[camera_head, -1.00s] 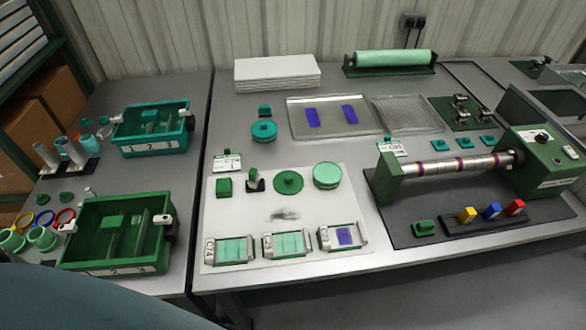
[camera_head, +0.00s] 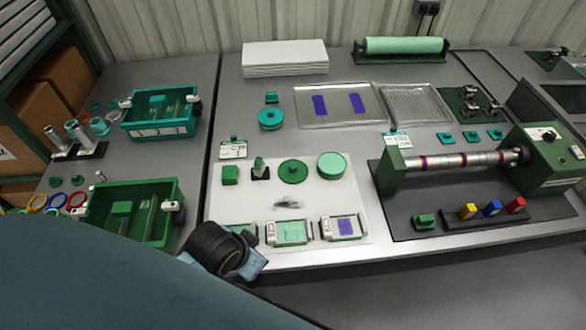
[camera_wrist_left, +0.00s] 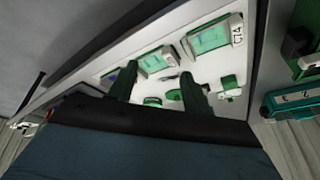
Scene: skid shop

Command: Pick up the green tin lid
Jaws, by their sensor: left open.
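The green tin lid (camera_head: 293,171) is a dark green disc with a small knob, lying flat on the white mat (camera_head: 310,205). The round lighter green tin (camera_head: 331,165) stands to its right. My left gripper (camera_head: 252,262) is low at the front edge of the bench, nearer me than the mat's trays and apart from the lid. In the left wrist view its two dark fingers (camera_wrist_left: 158,73) are spread, with nothing held. Small green shapes show between and beyond them; I cannot tell for certain which is the lid. My right gripper is not in view.
Trays with teal and purple inserts (camera_head: 291,232) line the mat's front. A green block (camera_head: 230,175) and a small stand (camera_head: 260,170) are left of the lid. A green bin (camera_head: 130,190) stands left, and a roller machine (camera_head: 460,162) stands right.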

